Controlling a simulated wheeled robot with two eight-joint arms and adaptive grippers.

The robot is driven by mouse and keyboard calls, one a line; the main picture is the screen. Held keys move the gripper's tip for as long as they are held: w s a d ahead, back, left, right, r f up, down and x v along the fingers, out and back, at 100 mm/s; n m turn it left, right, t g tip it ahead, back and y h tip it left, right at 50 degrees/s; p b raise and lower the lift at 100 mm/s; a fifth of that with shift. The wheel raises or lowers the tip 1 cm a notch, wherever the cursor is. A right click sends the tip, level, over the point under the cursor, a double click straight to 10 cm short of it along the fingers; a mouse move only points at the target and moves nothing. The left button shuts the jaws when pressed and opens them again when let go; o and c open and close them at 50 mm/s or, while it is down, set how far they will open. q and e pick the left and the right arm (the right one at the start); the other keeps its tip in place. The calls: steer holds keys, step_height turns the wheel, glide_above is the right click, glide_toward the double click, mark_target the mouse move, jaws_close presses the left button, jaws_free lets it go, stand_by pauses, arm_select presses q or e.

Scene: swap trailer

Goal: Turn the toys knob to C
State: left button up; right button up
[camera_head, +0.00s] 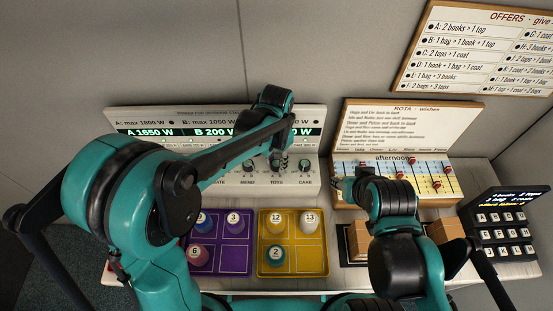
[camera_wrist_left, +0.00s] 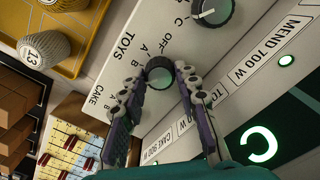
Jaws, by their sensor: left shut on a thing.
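The grey-green toys knob (camera_wrist_left: 159,72) sits on the pale panel (camera_wrist_left: 100,70) beside its TOYS label in the left wrist view. My left gripper (camera_wrist_left: 157,88) is shut on this knob, with a finger on either side. In the head view the left gripper (camera_head: 276,162) reaches the knob row above the TOYS label and hides most of the knob. The knob's pointer is not clear. The mend knob (camera_wrist_left: 211,11) is beside it, with a C mark near it.
The panel's displays (camera_head: 150,132) read A 1850 W and B 200 W; my arm partly covers the third. The cake knob (camera_head: 305,165) is close by. A purple tray (camera_head: 235,255) and yellow tray (camera_head: 300,262) with numbered spools lie in front. A rota board (camera_head: 410,115) and keypad (camera_head: 505,220) are right.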

mark_target(276, 163)
arm_select(q)
steer(key=shift+n, duration=0.5)
steer(key=o, duration=1.2)
steer(key=shift+c, duration=0.2)
steer(key=shift+r, duration=0.1)
step_height(276, 163, up, 12)
